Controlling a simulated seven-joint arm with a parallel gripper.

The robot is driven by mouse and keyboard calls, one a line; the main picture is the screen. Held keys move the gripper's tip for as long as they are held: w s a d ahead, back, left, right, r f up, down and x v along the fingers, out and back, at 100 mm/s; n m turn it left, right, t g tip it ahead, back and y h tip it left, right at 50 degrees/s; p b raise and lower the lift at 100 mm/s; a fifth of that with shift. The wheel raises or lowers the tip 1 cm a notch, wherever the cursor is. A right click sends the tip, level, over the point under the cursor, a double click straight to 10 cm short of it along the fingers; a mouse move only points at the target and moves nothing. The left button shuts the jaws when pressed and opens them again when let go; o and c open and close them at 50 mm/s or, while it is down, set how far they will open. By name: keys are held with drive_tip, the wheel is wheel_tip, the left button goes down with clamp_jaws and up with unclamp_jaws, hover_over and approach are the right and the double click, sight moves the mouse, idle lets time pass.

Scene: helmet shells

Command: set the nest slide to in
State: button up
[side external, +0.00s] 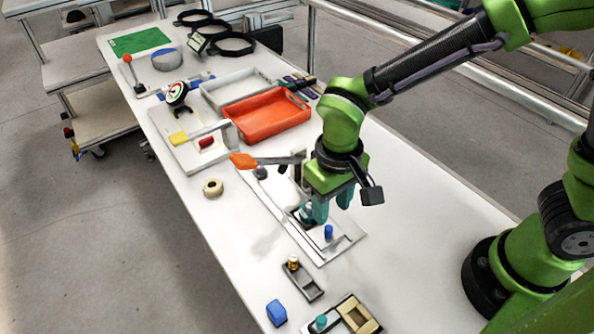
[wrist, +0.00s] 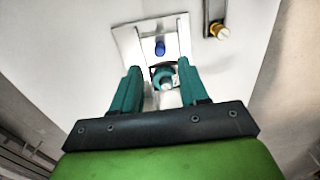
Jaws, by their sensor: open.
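A pale metal fixture plate (side external: 322,250) lies on the table below my gripper, with an upright blue peg (side external: 328,232) near its front end. The peg also shows in the wrist view (wrist: 160,47). A teal round knob with a pale top (wrist: 166,80) stands on a dark carriage, likely the nest slide, just behind the peg on the plate's channel. My gripper (side external: 331,204) is low over the plate, fingers pointing down. In the wrist view its teal fingers (wrist: 161,88) are apart, with the knob in the gap between them; I cannot tell whether either touches it.
An orange-handled lever (side external: 243,160) stands close to my gripper's left. An orange tray (side external: 266,117) lies behind. In front are a small grey slide with a brass knob (side external: 293,263), a blue block (side external: 276,312) and a tan-insert fixture (side external: 357,315). The table's left front is clear.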

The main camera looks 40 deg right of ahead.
sight(329, 227)
wheel_tip(329, 227, down, 6)
drive_tip(key=shift+f, duration=0.25)
clamp_jaws()
idle(0.3)
